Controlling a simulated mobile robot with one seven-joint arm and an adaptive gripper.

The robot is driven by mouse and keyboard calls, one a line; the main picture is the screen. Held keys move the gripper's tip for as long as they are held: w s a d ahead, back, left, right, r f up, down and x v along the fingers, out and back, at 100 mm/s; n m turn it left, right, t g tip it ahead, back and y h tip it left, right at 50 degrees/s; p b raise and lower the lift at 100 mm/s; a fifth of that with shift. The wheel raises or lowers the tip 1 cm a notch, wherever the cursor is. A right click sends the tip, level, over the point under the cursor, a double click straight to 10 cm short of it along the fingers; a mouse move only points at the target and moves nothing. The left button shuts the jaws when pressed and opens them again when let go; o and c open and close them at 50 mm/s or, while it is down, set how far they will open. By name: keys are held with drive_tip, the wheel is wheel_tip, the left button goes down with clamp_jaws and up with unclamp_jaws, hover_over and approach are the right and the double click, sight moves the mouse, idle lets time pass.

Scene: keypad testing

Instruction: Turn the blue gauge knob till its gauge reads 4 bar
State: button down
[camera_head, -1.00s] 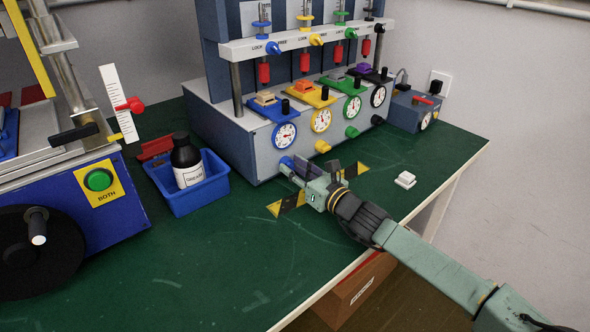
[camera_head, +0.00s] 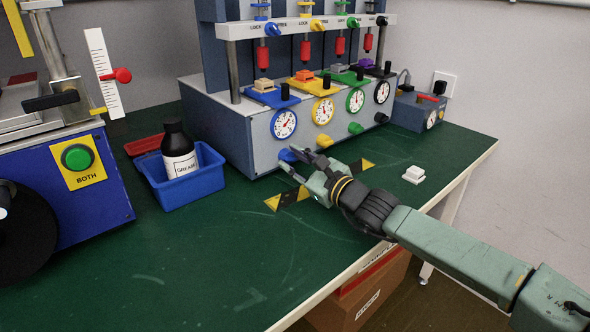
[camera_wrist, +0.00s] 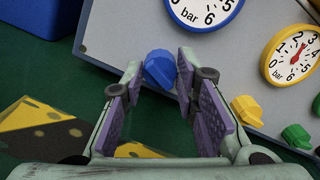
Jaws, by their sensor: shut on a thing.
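The blue knob (camera_head: 287,155) sits low on the grey front panel, under the blue-rimmed gauge (camera_head: 284,124). My gripper (camera_head: 291,158) reaches it from the front right. In the wrist view, the blue knob (camera_wrist: 158,68) lies between the fingertips of my gripper (camera_wrist: 160,70), which is shut on it with purple-padded fingers either side. The blue gauge (camera_wrist: 203,10) is cut off at the top of the wrist view, with only its lower dial showing. Its needle is too small in the head view for an exact reading.
Yellow (camera_head: 325,141), green (camera_head: 355,128) and black knobs (camera_head: 381,117) continue rightward along the panel. A blue bin (camera_head: 190,190) with a grease bottle (camera_head: 178,147) stands left. A white block (camera_head: 414,174) lies right. The green bench top in front is mostly clear.

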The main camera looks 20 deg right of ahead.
drive_tip(key=shift+n, duration=0.3)
drive_tip(key=c, duration=1.2)
unclamp_jaws()
drive_tip(key=shift+c, duration=0.2)
drive_tip(key=shift+s, duration=0.1)
drive_tip(key=v, duration=1.2)
